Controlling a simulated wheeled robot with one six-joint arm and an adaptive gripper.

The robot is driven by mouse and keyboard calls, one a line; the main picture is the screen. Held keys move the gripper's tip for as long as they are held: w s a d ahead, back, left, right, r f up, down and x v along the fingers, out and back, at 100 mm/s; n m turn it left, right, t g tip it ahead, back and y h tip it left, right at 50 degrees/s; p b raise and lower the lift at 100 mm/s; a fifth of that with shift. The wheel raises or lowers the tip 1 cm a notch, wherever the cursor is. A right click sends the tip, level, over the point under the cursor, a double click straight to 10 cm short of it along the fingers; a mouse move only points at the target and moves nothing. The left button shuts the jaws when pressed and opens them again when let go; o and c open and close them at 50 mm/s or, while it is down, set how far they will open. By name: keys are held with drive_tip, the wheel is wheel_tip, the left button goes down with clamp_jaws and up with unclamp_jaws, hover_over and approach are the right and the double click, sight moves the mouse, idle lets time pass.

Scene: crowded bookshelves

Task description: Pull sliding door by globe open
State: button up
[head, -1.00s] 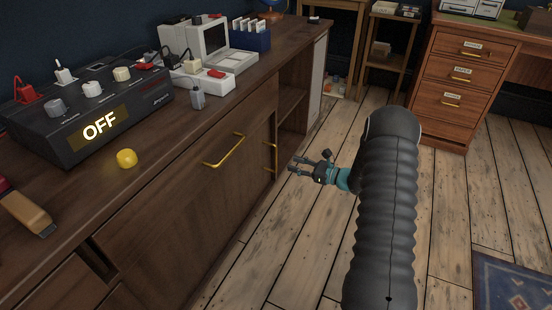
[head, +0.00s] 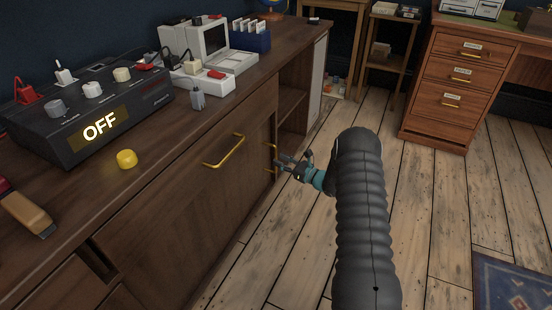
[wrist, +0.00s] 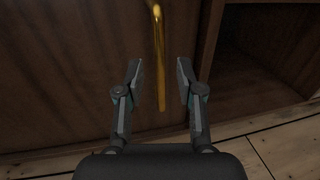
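A dark brown wooden sliding door (head: 260,135) forms part of the cabinet front and carries a vertical brass handle (head: 271,148) near its right edge. The wrist view also shows the handle (wrist: 158,55) hanging down between the two fingers in the picture. My gripper (head: 277,166) is open, with its fingertips (wrist: 160,75) on either side of the handle; I cannot tell whether either finger touches it. A blue globe (head: 272,3) on an orange base stands at the cabinet top's far end, mostly cut off by the picture's top edge.
An open shelf bay (head: 291,95) lies right of the door. Another brass handle (head: 223,151) is on the front to its left. A control box (head: 85,110) reading OFF and a white computer (head: 210,50) sit on top.

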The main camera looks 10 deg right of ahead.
sight(276, 170)
drive_tip(key=shift+x, duration=1.65)
clamp_jaws()
